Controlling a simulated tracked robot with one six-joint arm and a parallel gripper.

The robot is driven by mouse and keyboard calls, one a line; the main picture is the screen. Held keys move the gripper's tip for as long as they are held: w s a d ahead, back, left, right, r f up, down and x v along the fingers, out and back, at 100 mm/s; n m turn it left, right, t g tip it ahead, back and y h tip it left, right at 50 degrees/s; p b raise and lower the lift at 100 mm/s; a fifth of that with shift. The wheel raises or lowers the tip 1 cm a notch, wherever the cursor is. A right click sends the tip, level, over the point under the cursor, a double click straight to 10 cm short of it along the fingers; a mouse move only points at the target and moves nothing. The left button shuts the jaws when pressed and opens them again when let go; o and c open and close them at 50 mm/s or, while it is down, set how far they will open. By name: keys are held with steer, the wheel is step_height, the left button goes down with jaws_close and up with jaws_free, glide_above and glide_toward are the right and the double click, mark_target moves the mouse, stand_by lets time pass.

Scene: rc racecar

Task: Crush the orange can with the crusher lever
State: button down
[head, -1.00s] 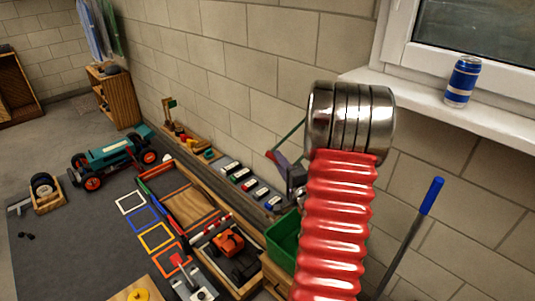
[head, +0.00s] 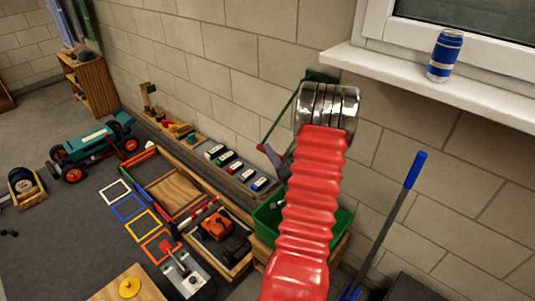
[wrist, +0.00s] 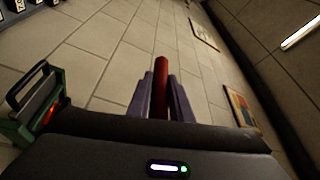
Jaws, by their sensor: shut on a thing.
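My gripper (wrist: 161,92) is shut on a red grip (wrist: 161,78), which stands between its two purple-grey fingers in the wrist view. In the head view my gripper (head: 272,157) shows small beside the wall, left of my red arm. A thin green lever bar (head: 281,115) rises from it toward a dark green mount (head: 320,76) on the wall. My arm covers most of that mount. In the wrist view a green frame (wrist: 22,130) with a dark bar stands at the left. A small orange-red patch (wrist: 50,110) shows in it, possibly the orange can; its shape is unclear.
A blue and silver can (head: 445,55) stands on the windowsill (head: 400,75). A blue-handled rod (head: 416,169) leans at the right. A green bin (head: 268,220) is below my arm. Toy cars (head: 235,167) line a ledge. A teal racecar (head: 92,142) stands on the floor.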

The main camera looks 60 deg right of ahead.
steer(key=shift+d+f, duration=0.1)
steer(key=shift+f, duration=0.3)
steer(key=c, duration=1.9)
jaws_free()
steer(key=shift+d, duration=0.15)
steer(key=shift+o, duration=1.4)
steer(key=shift+r, duration=0.1)
steer(key=v, duration=1.4)
steer(key=shift+w, duration=0.15)
